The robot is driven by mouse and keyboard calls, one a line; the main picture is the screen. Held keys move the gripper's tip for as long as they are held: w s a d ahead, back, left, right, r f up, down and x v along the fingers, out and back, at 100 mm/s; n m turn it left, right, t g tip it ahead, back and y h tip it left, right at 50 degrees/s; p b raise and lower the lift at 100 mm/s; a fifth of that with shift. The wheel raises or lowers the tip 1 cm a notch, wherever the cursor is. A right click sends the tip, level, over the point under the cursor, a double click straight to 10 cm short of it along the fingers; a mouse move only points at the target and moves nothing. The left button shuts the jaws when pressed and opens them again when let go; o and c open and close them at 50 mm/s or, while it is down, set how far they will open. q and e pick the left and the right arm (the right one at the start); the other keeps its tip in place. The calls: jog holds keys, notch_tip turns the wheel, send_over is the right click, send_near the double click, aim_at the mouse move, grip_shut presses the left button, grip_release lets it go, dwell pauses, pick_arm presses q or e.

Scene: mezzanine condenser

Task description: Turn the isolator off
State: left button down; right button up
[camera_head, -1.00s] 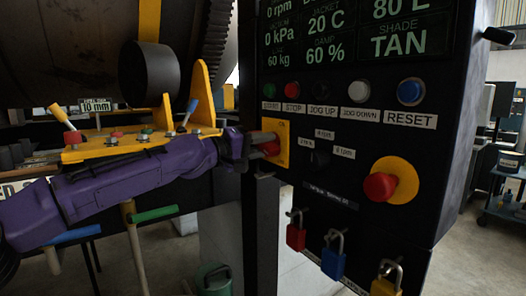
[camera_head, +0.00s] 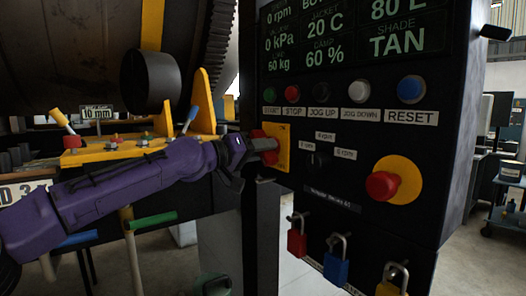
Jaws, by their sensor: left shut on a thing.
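The isolator is a red rotary handle (camera_head: 269,146) on a yellow plate (camera_head: 284,148) at the left edge of the black control panel. My left gripper (camera_head: 258,146), at the end of the purple arm coming in from the left, is shut on the red handle. The fingers cover part of the handle, so its exact angle is hard to read. My right gripper does not show.
Several push buttons, including a blue RESET (camera_head: 411,90), line the panel above. A red emergency stop (camera_head: 382,185) is at the right. Red (camera_head: 297,240), blue (camera_head: 335,264) and yellow padlocks hang below. A yellow bracket (camera_head: 204,103) stands behind my left arm.

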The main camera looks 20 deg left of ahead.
pick_arm(q)
jog(key=shift+d+f, duration=0.1)
jog(key=shift+f, duration=0.1)
jog(key=c, duration=0.9)
grip_release()
jog(key=shift+r, duration=0.1)
jog(key=shift+s, duration=0.1)
jog(key=b+v, duration=0.2)
jog(key=v, duration=0.8)
jog(key=shift+s+a, duration=0.1)
jog(key=shift+a, duration=0.15)
